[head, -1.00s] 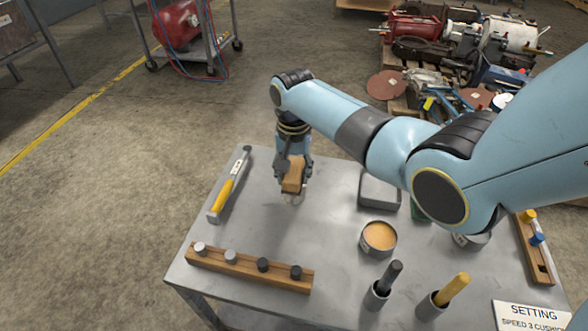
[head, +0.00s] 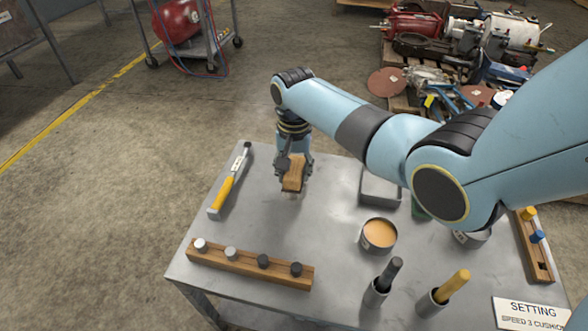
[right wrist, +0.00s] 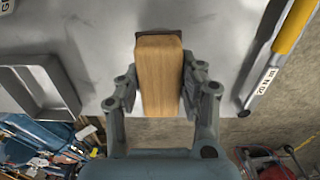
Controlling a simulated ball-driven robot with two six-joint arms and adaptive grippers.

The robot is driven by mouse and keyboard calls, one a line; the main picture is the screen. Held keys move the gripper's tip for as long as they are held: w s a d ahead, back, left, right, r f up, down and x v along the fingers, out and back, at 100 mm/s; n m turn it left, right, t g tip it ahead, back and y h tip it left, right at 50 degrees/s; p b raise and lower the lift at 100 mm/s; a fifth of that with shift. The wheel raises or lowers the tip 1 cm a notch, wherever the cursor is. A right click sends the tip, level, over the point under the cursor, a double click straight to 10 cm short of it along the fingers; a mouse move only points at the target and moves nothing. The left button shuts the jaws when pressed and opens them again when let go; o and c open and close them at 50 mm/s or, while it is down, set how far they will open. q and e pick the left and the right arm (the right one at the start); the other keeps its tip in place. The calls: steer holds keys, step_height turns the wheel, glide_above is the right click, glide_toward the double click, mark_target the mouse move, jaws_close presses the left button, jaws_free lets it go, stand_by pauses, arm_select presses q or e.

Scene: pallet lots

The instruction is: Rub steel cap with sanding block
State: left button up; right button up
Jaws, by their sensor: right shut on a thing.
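My right gripper (head: 292,172) is shut on a wooden sanding block (head: 294,181) near the far left part of the grey table. In the right wrist view the block (right wrist: 160,75) sits between the two fingers of the gripper (right wrist: 160,95). Its underside is hidden, and I cannot tell whether it touches the table. A wooden rail (head: 222,266) near the front left edge holds a white cap (head: 201,244), a light grey, steel-looking cap (head: 231,254), a dark grey cap (head: 263,261) and a black cap (head: 296,269). The block is apart from them. My left gripper is out of view.
A yellow-handled tool (head: 221,194) lies left of the block. A grey tray (head: 379,200), an orange-filled tin (head: 379,234) and two cups with a black handle (head: 389,275) and a yellow handle (head: 453,286) stand to the right. Bare tabletop lies between block and rail.

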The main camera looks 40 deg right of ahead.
steer(key=shift+f, duration=0.25)
steer(key=shift+s+d+r+p, duration=0.15)
steer(key=shift+s+d+p, duration=0.15)
steer(key=shift+p, duration=0.2)
stand_by(0.4)
steer(key=shift+w+a+b, duration=0.35)
steer(key=shift+w+a, duration=0.3)
